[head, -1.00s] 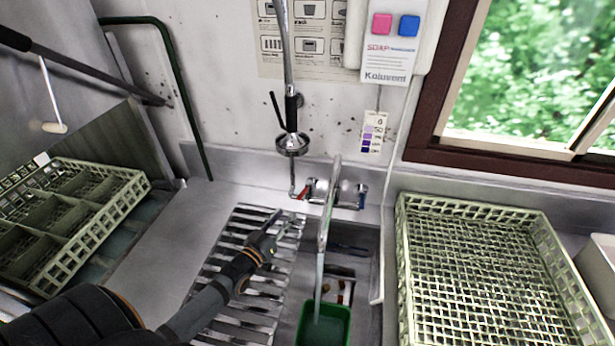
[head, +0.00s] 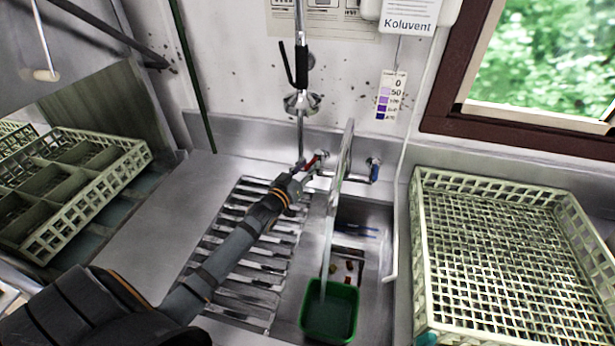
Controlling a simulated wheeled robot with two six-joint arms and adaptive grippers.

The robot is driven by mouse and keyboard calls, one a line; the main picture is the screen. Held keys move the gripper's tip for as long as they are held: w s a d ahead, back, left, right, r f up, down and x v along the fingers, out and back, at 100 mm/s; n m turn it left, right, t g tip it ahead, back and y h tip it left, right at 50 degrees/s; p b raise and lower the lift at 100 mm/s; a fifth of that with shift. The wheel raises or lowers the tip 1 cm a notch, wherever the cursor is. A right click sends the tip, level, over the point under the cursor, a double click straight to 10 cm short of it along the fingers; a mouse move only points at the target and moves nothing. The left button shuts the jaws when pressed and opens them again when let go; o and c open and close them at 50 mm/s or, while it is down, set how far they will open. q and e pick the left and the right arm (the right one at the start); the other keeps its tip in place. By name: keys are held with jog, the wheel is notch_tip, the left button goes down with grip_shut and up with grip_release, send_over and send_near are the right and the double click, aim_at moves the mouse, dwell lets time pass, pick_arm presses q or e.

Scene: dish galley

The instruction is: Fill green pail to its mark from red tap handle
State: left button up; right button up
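The green pail (head: 330,312) stands upright in the sink basin, under the end of the long tap spout (head: 339,190). A pale, thin stream seems to run from the spout into it. Dark green shows inside; I cannot make out its mark or a water level. The red tap handle (head: 314,161) is on the left of the wall tap, the blue handle (head: 375,170) on the right. My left gripper (head: 299,174) is at the red handle, fingertips close beside it; contact and finger opening are unclear. My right gripper is not in view.
A slatted drainer (head: 237,262) lies left of the basin. A pale wire rack (head: 418,240) stands right of it, a divided rack (head: 98,201) far left. A spray hose (head: 301,75) hangs above the tap. A small teal thing (head: 427,340) shows at the bottom edge.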

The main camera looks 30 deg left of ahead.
pick_arm(q)
jog(key=shift+r, duration=0.1)
grip_shut()
jog(key=shift+w, duration=0.1)
dwell(0.4)
